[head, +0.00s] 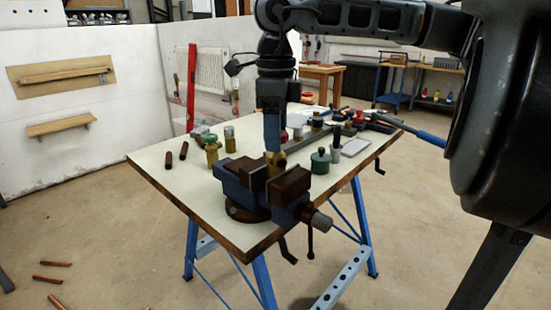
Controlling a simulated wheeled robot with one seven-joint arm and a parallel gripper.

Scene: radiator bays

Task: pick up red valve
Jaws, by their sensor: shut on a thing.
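My gripper (272,143) points straight down over the grey-and-brown vise (240,190) at the table's near corner. It is shut on a brass valve body (276,160), which shows just below the fingers, between or right above the vise jaws; I cannot tell which. A small red part (283,137) shows just right of the fingers; I cannot tell whether it belongs to the held valve or stands behind it. More red pieces (348,131) lie among the fittings farther back on the right. The fingers hide part of the held valve.
The pale worktable (160,155) carries a brass valve with a green top (211,150), other brass fittings (229,138), a green pot (320,160) and a grey tray (356,147). Copper pipe pieces (54,264) lie on the floor. The table's left part is mostly clear.

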